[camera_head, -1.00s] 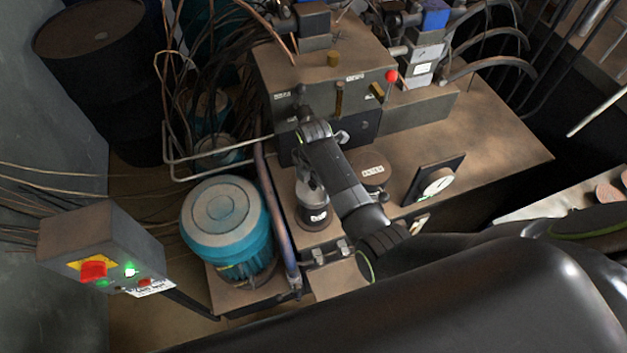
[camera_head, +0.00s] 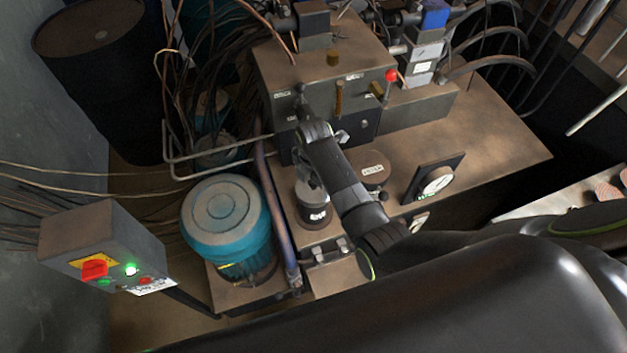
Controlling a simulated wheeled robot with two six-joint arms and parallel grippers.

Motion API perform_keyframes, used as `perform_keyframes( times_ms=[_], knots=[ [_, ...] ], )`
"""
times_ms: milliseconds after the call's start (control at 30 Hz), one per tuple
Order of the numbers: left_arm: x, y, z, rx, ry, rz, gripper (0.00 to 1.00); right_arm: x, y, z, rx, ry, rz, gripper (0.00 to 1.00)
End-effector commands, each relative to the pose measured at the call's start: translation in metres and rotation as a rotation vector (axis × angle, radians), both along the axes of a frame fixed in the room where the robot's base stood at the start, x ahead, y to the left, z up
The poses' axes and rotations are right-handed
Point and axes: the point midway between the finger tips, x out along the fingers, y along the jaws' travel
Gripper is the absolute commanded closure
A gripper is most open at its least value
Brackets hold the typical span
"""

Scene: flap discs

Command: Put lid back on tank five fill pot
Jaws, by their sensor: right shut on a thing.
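The fill pot (camera_head: 315,214) is a short dark cylinder with a white label. It stands on the tan tank top, left of my right forearm. My right gripper (camera_head: 311,182) is over the pot's top, partly covered by my own wrist and arm. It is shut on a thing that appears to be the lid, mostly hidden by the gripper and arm. I cannot tell whether the lid touches the pot's rim. My left gripper is not in view.
A labelled round cover (camera_head: 373,168) and a pressure gauge (camera_head: 436,181) sit right of my wrist. A valve block (camera_head: 325,75) with a red-knobbed lever stands behind. A teal motor (camera_head: 226,220) and an upright pipe (camera_head: 277,215) are left of the pot. The tank top (camera_head: 480,140) is clear at right.

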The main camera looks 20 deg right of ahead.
Motion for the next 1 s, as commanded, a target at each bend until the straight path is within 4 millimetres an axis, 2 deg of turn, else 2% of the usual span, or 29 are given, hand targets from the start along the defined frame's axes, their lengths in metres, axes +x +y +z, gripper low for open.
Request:
perform_keyframes(
  times_ms=[1000],
  knots=[
    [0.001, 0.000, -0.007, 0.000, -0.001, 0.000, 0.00, 0.000, 0.000, -0.019, 0.000, 0.000, 0.000, 0.41]
  ],
)
